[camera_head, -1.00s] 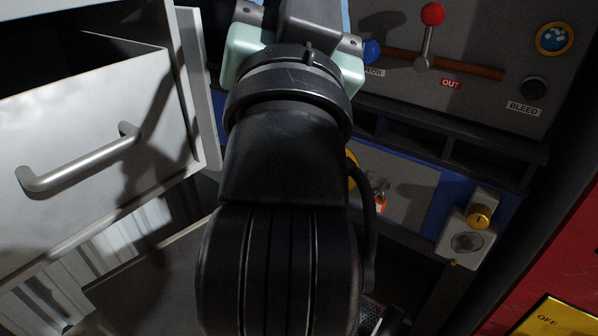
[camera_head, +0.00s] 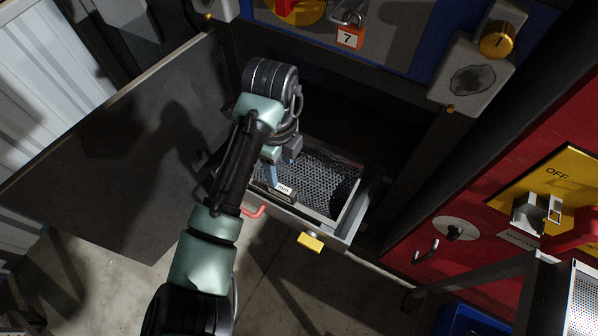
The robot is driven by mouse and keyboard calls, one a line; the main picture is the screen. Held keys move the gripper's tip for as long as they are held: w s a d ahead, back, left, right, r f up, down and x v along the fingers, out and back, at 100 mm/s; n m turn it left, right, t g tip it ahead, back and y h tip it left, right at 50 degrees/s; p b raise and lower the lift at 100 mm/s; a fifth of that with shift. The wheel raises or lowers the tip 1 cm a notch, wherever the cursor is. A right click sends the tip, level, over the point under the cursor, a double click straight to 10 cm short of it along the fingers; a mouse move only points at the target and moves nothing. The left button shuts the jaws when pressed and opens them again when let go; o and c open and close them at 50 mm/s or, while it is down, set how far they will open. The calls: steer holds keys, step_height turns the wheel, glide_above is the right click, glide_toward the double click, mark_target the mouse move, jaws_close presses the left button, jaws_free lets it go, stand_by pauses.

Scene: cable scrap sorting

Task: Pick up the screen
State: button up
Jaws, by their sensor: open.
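The screen, a perforated grey metal sheet (camera_head: 318,178), lies inside an open pull-out tray (camera_head: 345,226) low in the machine. A small white label with unreadable print (camera_head: 284,188) sits near its front edge. My gripper (camera_head: 272,174) is over the left front part of the screen, pointing down, with a blue finger showing. It is open and holds nothing that I can see. My arm hides the left part of the tray, and I cannot tell whether the fingers touch the screen.
A red hook-like handle (camera_head: 254,212) and a yellow tag (camera_head: 310,242) are at the tray's front. A dark open door panel (camera_head: 110,160) stands left. A red cabinet (camera_head: 470,232) stands right, beside another perforated panel (camera_head: 584,305). Concrete floor (camera_head: 290,290) is clear in front.

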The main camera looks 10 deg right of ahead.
mark_target(281, 188)
steer(key=f, duration=0.5)
steer(key=f+b, duration=0.1)
steer(key=f, duration=0.3)
steer(key=shift+w+a+f, duration=0.15)
steer(key=shift+a+f, duration=0.05)
steer(key=shift+f, duration=0.2)
jaws_close()
stand_by(0.9)
steer(key=shift+w+r, duration=0.1)
steer(key=shift+r, duration=0.05)
